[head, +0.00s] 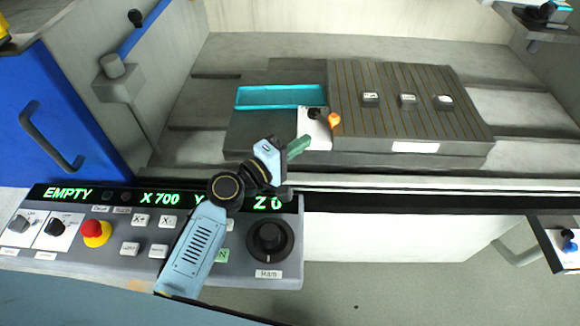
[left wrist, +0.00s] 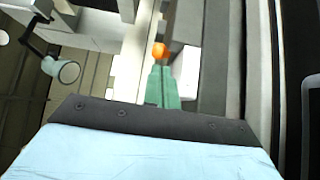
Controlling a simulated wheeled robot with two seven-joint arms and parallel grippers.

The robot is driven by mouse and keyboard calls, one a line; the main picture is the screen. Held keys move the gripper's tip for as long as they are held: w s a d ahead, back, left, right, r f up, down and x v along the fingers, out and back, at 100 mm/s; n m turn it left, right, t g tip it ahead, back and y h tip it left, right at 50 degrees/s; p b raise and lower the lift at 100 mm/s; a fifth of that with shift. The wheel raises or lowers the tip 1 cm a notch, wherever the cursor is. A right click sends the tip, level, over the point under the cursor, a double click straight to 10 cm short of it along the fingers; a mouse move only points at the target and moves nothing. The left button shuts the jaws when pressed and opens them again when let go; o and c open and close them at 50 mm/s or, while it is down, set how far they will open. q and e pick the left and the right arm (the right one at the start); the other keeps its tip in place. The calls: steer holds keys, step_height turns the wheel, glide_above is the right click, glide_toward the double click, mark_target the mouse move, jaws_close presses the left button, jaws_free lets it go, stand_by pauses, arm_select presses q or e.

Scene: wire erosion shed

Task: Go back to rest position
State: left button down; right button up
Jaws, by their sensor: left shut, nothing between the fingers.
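My left arm comes in from the bottom of the head view, over the control panel. My left gripper (head: 306,141) has green fingers that are shut and empty, also seen in the left wrist view (left wrist: 162,68). The fingertips point toward a white plate (head: 318,138) with an orange-knobbed lever (head: 334,121). In the left wrist view the orange knob (left wrist: 159,50) shows just beyond the tips; I cannot tell whether they touch. My right gripper is in neither view.
The control panel (head: 283,282) with its red button (head: 95,233) and black dial (head: 269,240) lies under my left arm. Behind are a cyan tray (head: 280,105) and a slotted table (head: 400,125) bearing small blocks. A blue door (head: 60,120) stands left.

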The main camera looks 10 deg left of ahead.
arm_select(q)
steer(key=s, duration=0.7)
steer(key=shift+s+a, duration=0.15)
steer(key=shift+s, duration=0.1)
